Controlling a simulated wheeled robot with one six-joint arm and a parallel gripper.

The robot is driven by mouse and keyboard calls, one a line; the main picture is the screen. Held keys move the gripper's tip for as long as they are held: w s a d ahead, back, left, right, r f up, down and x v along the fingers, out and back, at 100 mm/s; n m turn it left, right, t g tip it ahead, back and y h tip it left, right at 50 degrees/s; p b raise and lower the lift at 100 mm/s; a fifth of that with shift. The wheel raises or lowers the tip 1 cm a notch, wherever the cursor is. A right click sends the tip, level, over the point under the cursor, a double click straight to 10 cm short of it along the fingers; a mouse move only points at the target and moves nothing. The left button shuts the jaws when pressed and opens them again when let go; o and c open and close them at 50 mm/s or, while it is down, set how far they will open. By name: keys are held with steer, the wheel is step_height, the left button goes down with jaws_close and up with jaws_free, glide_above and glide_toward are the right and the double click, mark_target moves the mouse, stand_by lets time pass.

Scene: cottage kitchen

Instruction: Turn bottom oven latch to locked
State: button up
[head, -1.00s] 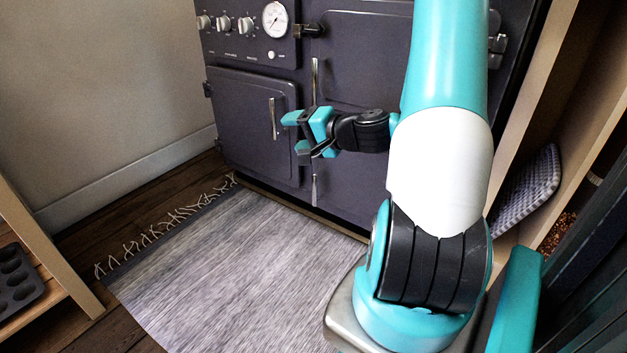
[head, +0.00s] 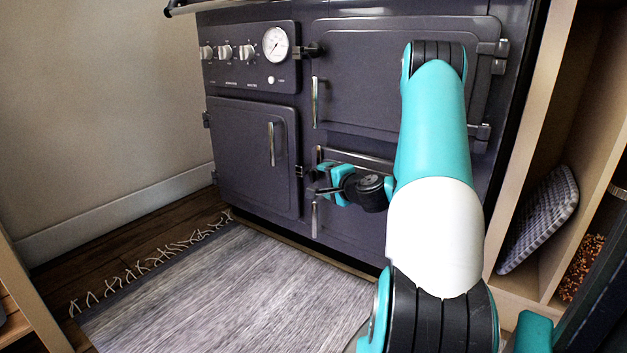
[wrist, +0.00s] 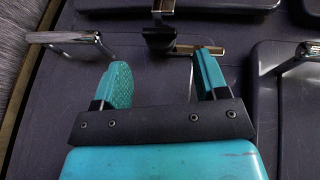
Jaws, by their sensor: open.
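The bottom oven door (head: 345,222) is dark, below the larger upper door. Its latch has a black mount (wrist: 160,38) and a metal bar in the wrist view (wrist: 205,48). In the head view only a short upright metal piece (head: 319,154) shows above my gripper; the rest is hidden. My gripper (head: 325,178) is open and empty in front of the oven. In the wrist view its teal fingertips (wrist: 160,66) stand apart, with the latch just ahead of them. I cannot tell whether either finger touches the bar.
The lower door handle (head: 314,219) is just below my gripper and the upper door handle (head: 315,100) above it. The left door (head: 250,180) has its own handle and a small latch (head: 299,171). A rug covers the floor; a shelf stands at right.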

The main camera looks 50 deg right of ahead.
mark_target(316, 175)
steer(key=b+x, duration=0.1)
steer(key=x, duration=0.6)
steer(key=shift+w, duration=0.15)
steer(key=c, duration=1.2)
steer(key=shift+d+r, duration=0.1)
steer(key=shift+r, duration=0.05)
